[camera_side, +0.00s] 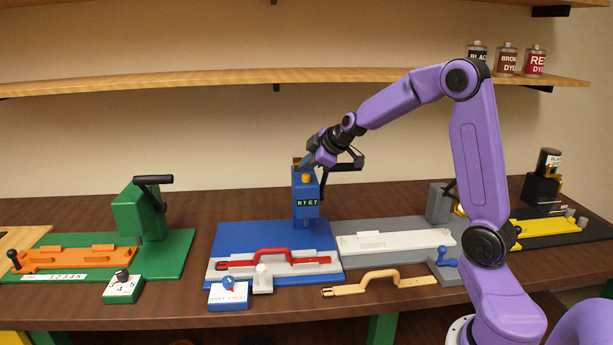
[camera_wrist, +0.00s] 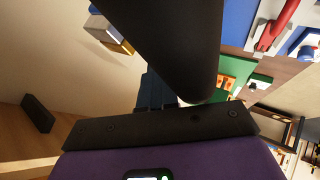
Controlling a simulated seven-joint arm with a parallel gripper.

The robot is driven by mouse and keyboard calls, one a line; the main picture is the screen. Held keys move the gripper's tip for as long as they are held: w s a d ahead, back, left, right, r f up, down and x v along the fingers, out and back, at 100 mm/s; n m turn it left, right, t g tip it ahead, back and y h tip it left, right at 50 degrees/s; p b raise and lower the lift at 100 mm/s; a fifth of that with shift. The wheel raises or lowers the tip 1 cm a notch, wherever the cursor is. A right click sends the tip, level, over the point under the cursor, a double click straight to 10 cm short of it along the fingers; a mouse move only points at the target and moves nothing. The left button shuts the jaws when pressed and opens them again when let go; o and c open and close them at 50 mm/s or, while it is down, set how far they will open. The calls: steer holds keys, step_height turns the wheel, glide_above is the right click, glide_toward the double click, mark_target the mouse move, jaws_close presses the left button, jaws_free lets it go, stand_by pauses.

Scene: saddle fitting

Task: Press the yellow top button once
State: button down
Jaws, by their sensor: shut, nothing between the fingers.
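The blue press (camera_side: 305,193) stands at the back of its blue base, with a display that seems to read A767. A small yellow button (camera_side: 306,178) shows near the top of its head, just below my gripper. My gripper (camera_side: 309,161) is shut and empty, with its fingertips at the top of the press. I cannot tell whether they touch the button. In the wrist view, dark gripper parts fill the middle, and a blue part (camera_wrist: 152,91) shows behind them. The button cannot be made out there.
A red-handled strap (camera_side: 285,257) lies on the blue base. A tan strap (camera_side: 375,284) lies in front. A green press (camera_side: 138,210) stands left, and a grey station with a white piece (camera_side: 395,241) right. A wooden shelf (camera_side: 200,83) runs behind, above my gripper.

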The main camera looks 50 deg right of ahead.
mark_target(309, 176)
steer(key=shift+s+d+f, duration=0.2)
steer(key=shift+d+f, duration=0.35)
steer(key=shift+f, duration=0.1)
steer(key=shift+w+r, duration=0.2)
steer(key=shift+r, duration=0.6)
steer(key=shift+a+r, duration=0.2)
steer(key=shift+r, duration=1.6)
